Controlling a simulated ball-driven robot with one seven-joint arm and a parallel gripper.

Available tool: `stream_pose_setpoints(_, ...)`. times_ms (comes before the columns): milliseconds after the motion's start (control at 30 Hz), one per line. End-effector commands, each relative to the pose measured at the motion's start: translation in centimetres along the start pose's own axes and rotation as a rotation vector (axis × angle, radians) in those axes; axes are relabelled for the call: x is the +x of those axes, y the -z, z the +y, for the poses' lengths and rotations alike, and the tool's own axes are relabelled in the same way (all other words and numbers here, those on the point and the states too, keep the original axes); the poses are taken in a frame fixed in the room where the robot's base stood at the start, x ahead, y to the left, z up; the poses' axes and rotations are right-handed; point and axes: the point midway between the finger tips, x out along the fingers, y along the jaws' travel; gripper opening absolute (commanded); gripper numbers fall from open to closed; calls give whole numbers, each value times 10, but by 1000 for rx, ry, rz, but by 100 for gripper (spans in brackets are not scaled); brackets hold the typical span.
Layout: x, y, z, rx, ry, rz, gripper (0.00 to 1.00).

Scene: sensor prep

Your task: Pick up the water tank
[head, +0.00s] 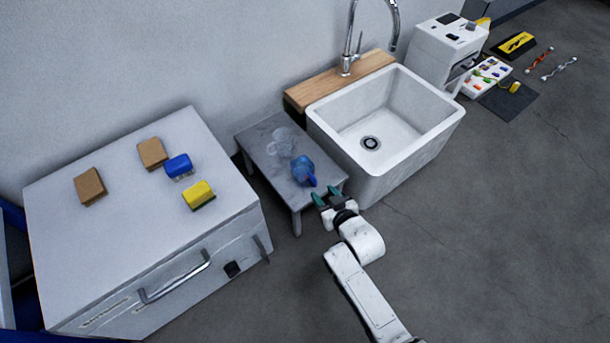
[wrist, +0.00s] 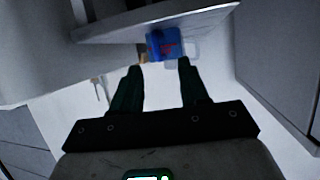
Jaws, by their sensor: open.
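The water tank (head: 303,170) looks like a blue, partly see-through vessel with a darker blue part at its front. It stands on a small grey table (head: 262,140), near the table's front right part. In the wrist view the tank (wrist: 166,45) shows just beyond the fingertips, with a red mark and a clear part on its right. My gripper (head: 325,198) is open and empty at the table's front right edge, close to the tank but apart from it. In the wrist view its dark green fingers (wrist: 158,70) are spread, with nothing between them.
A clear object (head: 283,142) is on the table behind the tank. A white sink (head: 425,128) stands close on the right. A white cabinet (head: 110,235) on the left bears brown blocks, a blue item (head: 178,166) and a yellow sponge (head: 198,193). The floor in front is clear.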

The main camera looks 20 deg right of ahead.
Motion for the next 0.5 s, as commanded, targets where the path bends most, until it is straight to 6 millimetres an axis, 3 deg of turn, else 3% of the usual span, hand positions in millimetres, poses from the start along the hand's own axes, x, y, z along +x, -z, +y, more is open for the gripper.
stream_pose_setpoints(333,42,-1,3,1,0,1,44)
stream_pose_setpoints(500,53,1,3,1,0,0,44)
